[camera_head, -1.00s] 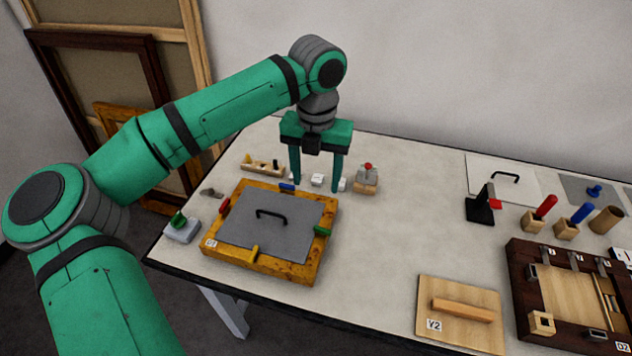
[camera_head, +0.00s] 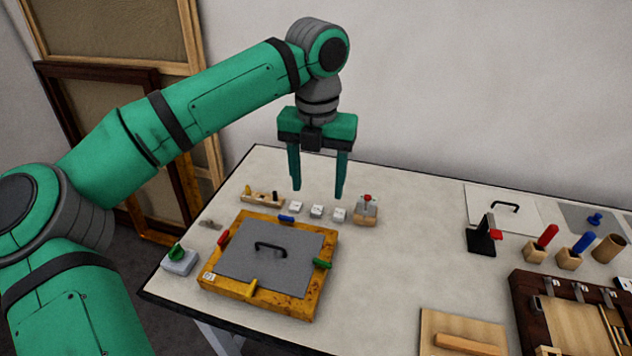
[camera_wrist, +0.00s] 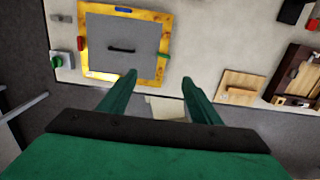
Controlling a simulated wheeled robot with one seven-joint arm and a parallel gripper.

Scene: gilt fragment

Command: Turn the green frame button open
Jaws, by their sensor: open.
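The green frame button (camera_head: 322,263) sits on the right side of a yellow-gold frame (camera_head: 212,290) and also shows at the frame's right edge in the wrist view (camera_wrist: 164,57). The frame lies flat and holds a grey panel (camera_head: 240,262) with a black handle (camera_head: 270,247). A red button (camera_head: 223,239), a blue button (camera_head: 286,218) and a yellow button (camera_head: 252,287) sit on its other sides. My gripper (camera_head: 317,192) is open and empty, pointing down above the table behind the frame, apart from the green button.
The table (camera_head: 390,275) is bare right of the frame.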

